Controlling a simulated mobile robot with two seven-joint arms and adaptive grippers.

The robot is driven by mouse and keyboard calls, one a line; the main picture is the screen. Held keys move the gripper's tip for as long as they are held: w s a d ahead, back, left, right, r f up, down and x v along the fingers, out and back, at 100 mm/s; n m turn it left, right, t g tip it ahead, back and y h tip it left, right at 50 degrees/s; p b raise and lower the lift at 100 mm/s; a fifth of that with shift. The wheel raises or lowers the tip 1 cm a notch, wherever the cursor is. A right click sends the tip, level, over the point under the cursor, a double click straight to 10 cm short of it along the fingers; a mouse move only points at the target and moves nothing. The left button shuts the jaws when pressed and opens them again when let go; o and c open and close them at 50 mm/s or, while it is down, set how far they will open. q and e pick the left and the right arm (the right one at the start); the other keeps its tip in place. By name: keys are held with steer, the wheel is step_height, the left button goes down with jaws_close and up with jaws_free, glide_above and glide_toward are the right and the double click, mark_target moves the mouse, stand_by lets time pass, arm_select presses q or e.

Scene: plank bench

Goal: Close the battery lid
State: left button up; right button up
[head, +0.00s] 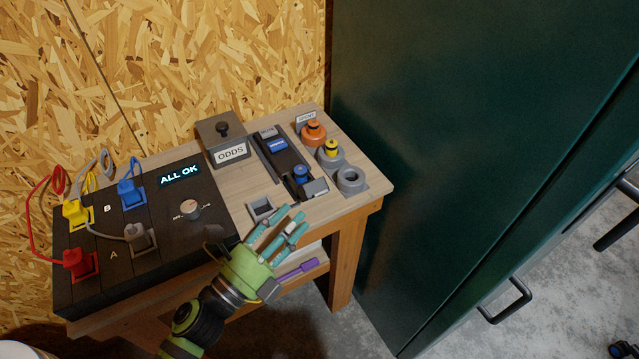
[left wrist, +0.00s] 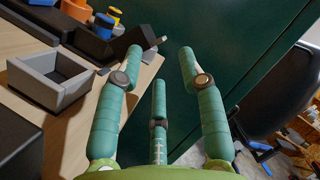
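A black battery holder (head: 283,160) lies on the right half of the bench, with a blue block (head: 277,145) at its far end. At its near end are a round blue knob (head: 301,172) and a grey flap-like piece (head: 315,187); I cannot tell whether this piece is the lid. Part of the black holder shows at upper left in the left wrist view (left wrist: 92,42). My left gripper (head: 290,226) is at the bench's front edge, nearer than the holder and apart from it. Its teal fingers are spread and empty. My right gripper is not in view.
A grey open box (head: 262,208) sits beside my left fingers. A black panel (head: 110,255) with plugs and an "ALL OK" display (head: 180,175) fills the left.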

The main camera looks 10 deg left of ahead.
mark_target(317, 195)
arm_select(q)
steer(key=p+x, duration=0.1)
steer(key=x, duration=0.3)
steer(key=shift+r, duration=0.15)
steer(key=x, duration=0.3)
steer(key=shift+w+d+p, duration=0.1)
steer(key=shift+w+p, duration=0.1)
steer(key=shift+p, duration=0.15)
steer(key=shift+w+d, duration=0.25)
steer(key=shift+w, duration=0.05)
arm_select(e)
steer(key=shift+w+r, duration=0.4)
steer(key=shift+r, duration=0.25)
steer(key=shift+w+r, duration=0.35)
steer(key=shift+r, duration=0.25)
arm_select(q)
steer(key=shift+c, duration=0.4)
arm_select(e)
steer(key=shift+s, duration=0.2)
